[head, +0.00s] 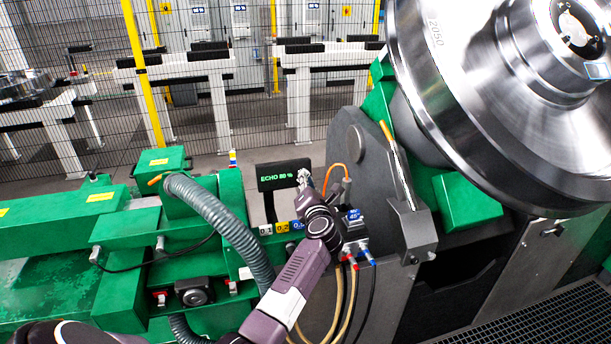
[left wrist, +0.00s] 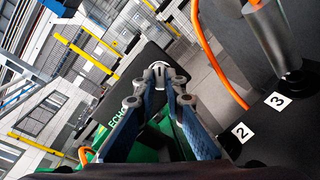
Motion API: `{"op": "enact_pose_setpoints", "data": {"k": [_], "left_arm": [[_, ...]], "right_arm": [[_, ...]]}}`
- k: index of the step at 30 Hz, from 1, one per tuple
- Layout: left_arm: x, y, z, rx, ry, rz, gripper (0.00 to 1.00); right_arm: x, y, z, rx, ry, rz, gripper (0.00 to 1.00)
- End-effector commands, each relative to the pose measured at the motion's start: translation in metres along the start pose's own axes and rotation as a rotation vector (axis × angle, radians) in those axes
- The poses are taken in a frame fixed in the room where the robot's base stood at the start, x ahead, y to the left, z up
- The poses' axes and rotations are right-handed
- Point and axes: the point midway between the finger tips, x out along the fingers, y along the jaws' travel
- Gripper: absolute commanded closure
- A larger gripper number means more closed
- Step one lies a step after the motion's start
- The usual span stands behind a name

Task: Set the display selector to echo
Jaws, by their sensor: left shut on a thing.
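The dark display (head: 283,176) in the head view reads "ECHO 80 %" in green letters. It also shows in the left wrist view (left wrist: 150,58), tilted, with part of the word ECHO visible. The selector knob (left wrist: 160,66) is a small pale round piece at the display's edge. My left gripper (head: 305,178) is at the right end of the display. In the left wrist view its fingers (left wrist: 159,76) come together on the knob. The fingers hide most of the knob and part of the display. My right gripper is in neither view.
A large steel rail wheel (head: 500,90) fills the upper right. An orange cable (head: 328,175) curves close beside my left gripper. A grey hose (head: 225,225) and green machine blocks (head: 125,290) are to the left.

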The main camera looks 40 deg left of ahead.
Motion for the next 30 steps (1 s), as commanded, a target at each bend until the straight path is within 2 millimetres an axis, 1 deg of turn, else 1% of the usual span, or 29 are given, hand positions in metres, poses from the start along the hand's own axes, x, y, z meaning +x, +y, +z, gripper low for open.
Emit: {"op": "enact_pose_setpoints", "data": {"k": [11,21,22,27,30], "left_arm": [[-0.0001,-0.0006,-0.0006,0.029,0.0,-0.005,1.0],[-0.0001,0.0005,-0.0008,0.257,0.0,-0.04,1.0],[-0.0001,0.0002,-0.0009,0.258,0.0,-0.041,0.88],[-0.0001,0.0004,-0.0006,0.255,0.0,-0.04,0.69],[-0.0001,0.0005,-0.0004,0.254,0.0,-0.039,0.68]], "right_arm": [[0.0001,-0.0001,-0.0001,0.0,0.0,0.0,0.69],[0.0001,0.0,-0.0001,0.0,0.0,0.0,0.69],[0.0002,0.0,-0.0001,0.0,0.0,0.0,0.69],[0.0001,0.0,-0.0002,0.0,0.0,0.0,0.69],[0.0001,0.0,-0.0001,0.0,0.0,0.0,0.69]]}}
